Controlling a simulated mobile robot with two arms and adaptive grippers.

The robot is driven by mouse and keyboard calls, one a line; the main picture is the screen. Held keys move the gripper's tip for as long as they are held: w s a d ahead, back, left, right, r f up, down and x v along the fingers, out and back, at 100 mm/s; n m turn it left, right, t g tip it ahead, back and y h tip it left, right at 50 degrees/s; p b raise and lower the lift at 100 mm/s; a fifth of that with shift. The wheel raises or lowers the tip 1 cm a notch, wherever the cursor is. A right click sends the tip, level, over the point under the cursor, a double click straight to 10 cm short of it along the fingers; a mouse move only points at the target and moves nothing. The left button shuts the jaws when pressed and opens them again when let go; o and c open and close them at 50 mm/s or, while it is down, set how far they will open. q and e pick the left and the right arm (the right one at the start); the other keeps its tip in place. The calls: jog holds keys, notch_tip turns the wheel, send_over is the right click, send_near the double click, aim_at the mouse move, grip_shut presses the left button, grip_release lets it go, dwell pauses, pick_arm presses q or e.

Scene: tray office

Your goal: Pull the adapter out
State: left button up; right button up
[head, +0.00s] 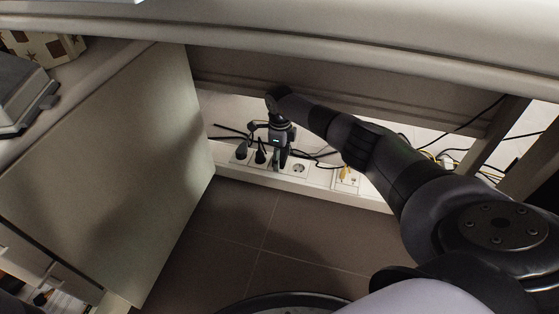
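A white socket strip (316,178) runs along the wall under the desk. Two black plugs, one at the left (241,153) and one beside it (260,157), sit in its sockets. I cannot tell which dark piece is the adapter. My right arm reaches under the desk from the right. My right gripper (270,149) points down at the strip, just above and beside the second plug. Its dark fingers blend with the plugs and cables, so whether it grips anything is unclear. My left gripper is out of view.
An empty round socket (299,168) lies right of the gripper. A cabinet side panel (120,165) stands left and the desk edge (330,48) is above. The tiled floor (265,235) is clear.

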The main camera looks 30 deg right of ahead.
jog(key=c, duration=1.2)
jog(key=shift+r+p, duration=2.65)
jog(key=shift+r, duration=0.4)
jog(key=shift+r+p, duration=1.3)
jog(key=shift+r, duration=0.2)
